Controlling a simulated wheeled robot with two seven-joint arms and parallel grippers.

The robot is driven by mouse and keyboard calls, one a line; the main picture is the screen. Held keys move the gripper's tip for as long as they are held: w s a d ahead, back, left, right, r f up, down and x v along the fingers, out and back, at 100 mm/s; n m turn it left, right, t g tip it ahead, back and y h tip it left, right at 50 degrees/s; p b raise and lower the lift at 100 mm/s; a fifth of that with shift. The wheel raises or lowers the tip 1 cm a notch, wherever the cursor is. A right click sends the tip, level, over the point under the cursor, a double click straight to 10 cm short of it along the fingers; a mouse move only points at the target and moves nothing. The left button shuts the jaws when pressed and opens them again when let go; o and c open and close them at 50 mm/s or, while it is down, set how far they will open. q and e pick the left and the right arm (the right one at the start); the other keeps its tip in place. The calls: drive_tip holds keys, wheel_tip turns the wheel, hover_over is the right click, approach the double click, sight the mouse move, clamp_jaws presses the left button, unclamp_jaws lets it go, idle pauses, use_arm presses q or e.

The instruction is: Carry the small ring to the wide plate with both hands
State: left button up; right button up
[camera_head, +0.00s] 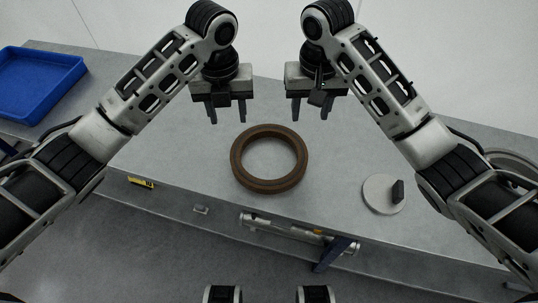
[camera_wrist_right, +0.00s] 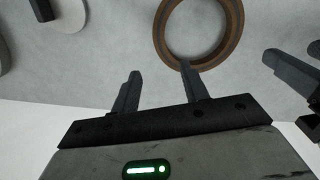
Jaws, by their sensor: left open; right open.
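A brown ring (camera_head: 268,184) lies flat on the grey bench; it also shows at the top of the right wrist view (camera_wrist_right: 234,25). My left gripper (camera_head: 227,113) is open and empty above the bench, beyond the ring and to its left. My right gripper (camera_head: 310,113) is open and empty beyond the ring and to its right; its fingers (camera_wrist_right: 160,68) show in the wrist view. A round grey plate-like thing (camera_head: 507,160) is at the right, partly hidden by my right arm; I cannot tell whether it is the wide plate.
A pale disc (camera_head: 376,198) with a dark upright block (camera_head: 397,191) lies right of the ring. A blue tray (camera_head: 40,80) is at the far left. A yellow-black label (camera_head: 141,183) and a metal tube (camera_head: 290,229) are at the front edge. The bench around the ring is clear.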

sight(236, 155)
use_arm(q)
wheel_tip(236, 155, down, 16)
drive_tip(key=shift+r, duration=0.2)
use_arm(e)
wheel_tip(236, 155, down, 16)
drive_tip(key=shift+r, duration=0.2)
use_arm(q)
clamp_jaws()
use_arm(e)
clamp_jaws()
use_arm(q)
drive_tip(key=shift+r, duration=0.1)
